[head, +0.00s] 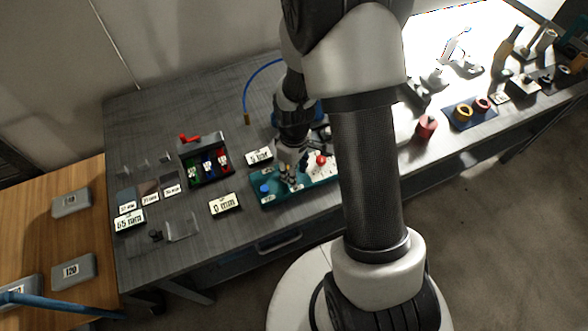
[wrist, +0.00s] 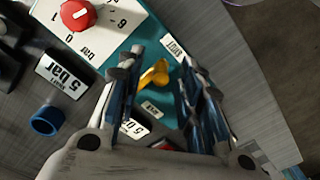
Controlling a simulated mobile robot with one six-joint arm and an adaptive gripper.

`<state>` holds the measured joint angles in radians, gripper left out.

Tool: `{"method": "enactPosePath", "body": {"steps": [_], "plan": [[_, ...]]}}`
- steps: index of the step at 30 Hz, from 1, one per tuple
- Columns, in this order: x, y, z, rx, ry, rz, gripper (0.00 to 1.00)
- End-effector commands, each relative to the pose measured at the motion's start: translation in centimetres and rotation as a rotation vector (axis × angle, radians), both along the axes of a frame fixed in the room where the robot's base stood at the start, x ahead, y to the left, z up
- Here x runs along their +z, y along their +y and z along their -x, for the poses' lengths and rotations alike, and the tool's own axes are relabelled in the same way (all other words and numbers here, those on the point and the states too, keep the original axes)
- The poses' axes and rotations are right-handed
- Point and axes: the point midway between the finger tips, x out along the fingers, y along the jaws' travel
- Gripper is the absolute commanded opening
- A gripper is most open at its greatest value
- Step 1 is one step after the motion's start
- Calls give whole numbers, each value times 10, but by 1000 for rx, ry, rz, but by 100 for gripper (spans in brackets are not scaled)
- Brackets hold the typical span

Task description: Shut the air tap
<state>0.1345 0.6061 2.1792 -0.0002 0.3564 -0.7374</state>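A yellow lever-shaped handle (wrist: 155,75), which looks like the air tap, sits on the teal board (wrist: 172,48) in the wrist view. My gripper (wrist: 162,58) is open, with one finger to each side of the handle. I see no clear contact between fingers and handle. In the head view my gripper (head: 290,177) points down over the teal board (head: 295,197) and hides the handle. A red knob (wrist: 77,14) on a white bar scale is left of the handle in the wrist view; the red knob also shows in the head view (head: 321,160).
A "5 bar" card (wrist: 62,75) and a blue ring-shaped part (wrist: 47,120) lie left of my gripper. A "0 mm" card (head: 225,204) and a dark tray of coloured parts (head: 205,168) stand left of the board. A red cylinder (head: 426,127) stands to the right.

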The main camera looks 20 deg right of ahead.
Motion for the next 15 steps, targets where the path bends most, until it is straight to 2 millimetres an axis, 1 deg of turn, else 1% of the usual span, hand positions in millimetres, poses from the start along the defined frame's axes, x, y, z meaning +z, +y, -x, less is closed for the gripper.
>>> {"method": "enactPosePath", "body": {"steps": [2, 5, 8, 12, 15], "plan": [[3, 0, -1, 0, -1, 0, 34], [15, 0, -1, 0, -4, 1, 34], [34, 0, -2, 0, -7, 1, 34], [66, 0, -2, 0, -8, 1, 34], [86, 0, -1, 0, -6, 0, 34]]}}
